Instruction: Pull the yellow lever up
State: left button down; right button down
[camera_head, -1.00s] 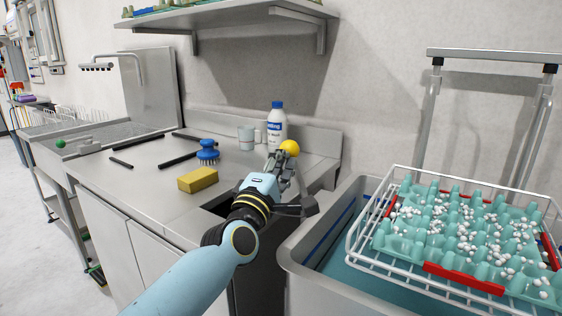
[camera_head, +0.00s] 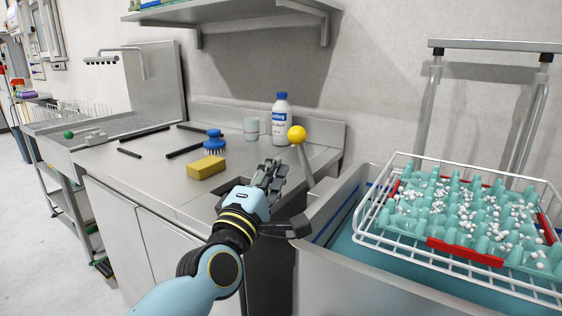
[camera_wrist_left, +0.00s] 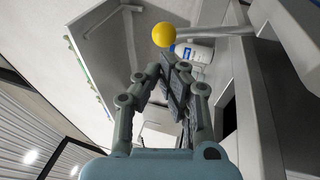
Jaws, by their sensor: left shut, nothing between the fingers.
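The yellow lever has a round yellow knob (camera_head: 297,134) on a grey rod (camera_head: 306,165) that rises, slightly tilted, at the right end of the steel counter. My left gripper (camera_head: 277,170) is shut and empty, just left of the rod and below the knob. It looks apart from the lever. In the left wrist view, the knob (camera_wrist_left: 164,35) shows just beyond the closed fingertips (camera_wrist_left: 172,62), and the rod runs off to the right. My right gripper is not in view.
A yellow sponge (camera_head: 206,167), a blue brush (camera_head: 214,143), a cup (camera_head: 251,128) and a white bottle (camera_head: 282,120) stand on the counter (camera_head: 140,170). A steel basin (camera_head: 330,255) and a white wire rack (camera_head: 400,250) with teal egg trays are at right.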

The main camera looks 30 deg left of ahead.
pick_arm(q)
jog(key=v, duration=0.4)
jog(key=shift+s+r+b, duration=0.15)
jog(key=shift+b, duration=0.25)
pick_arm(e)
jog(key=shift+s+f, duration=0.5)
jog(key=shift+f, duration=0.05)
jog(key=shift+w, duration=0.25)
